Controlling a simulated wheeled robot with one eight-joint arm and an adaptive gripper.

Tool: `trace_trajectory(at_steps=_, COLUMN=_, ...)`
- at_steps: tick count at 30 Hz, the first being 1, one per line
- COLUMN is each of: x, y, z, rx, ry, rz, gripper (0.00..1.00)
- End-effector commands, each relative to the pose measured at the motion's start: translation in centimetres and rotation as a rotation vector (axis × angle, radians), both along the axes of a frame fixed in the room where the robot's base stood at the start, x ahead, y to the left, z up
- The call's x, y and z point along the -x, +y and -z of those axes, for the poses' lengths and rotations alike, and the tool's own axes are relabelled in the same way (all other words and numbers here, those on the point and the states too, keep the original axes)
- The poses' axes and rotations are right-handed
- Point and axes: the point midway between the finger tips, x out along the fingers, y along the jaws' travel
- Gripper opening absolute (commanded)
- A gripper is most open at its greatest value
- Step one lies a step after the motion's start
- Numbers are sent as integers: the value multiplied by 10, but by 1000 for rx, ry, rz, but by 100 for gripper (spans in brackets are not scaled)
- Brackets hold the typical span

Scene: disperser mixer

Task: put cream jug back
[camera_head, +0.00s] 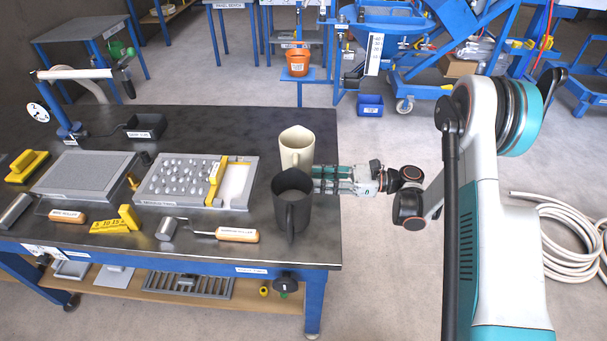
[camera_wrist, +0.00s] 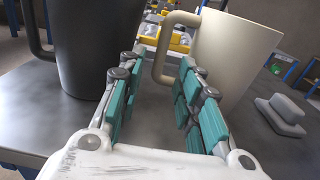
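The cream jug (camera_head: 297,140) stands upright near the right end of the dark table, its handle towards the front. In the wrist view the cream jug (camera_wrist: 235,55) is at upper right, its handle showing between the fingertips in the picture; I see no grip on it. A dark grey jug (camera_head: 292,208) stands upright just in front of it and fills the upper left of the wrist view (camera_wrist: 90,40). My gripper (camera_head: 318,180) reaches in from the right at the table edge, low between the two jugs. In the wrist view my gripper (camera_wrist: 162,75) is open, with a gap between its teal pads.
A grey tray with pale lumps and a yellow scraper (camera_head: 215,183) lies left of the jugs. A wooden-handled roller (camera_head: 238,235) lies in front of it. A small grey block (camera_wrist: 284,110) is right of the cream jug in the wrist view.

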Motion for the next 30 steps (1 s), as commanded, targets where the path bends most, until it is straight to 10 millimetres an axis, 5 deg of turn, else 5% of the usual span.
trace_trajectory(at_steps=7, x=0, y=-34, z=-1, rx=0, ry=0, rz=1, gripper=32)
trace_trajectory(at_steps=17, x=-1, y=-39, z=-7, rx=18, ry=-15, rz=6, gripper=32)
trace_trajectory(at_steps=30, x=-4, y=-26, z=-92, rx=386, ry=-323, rz=68, gripper=32)
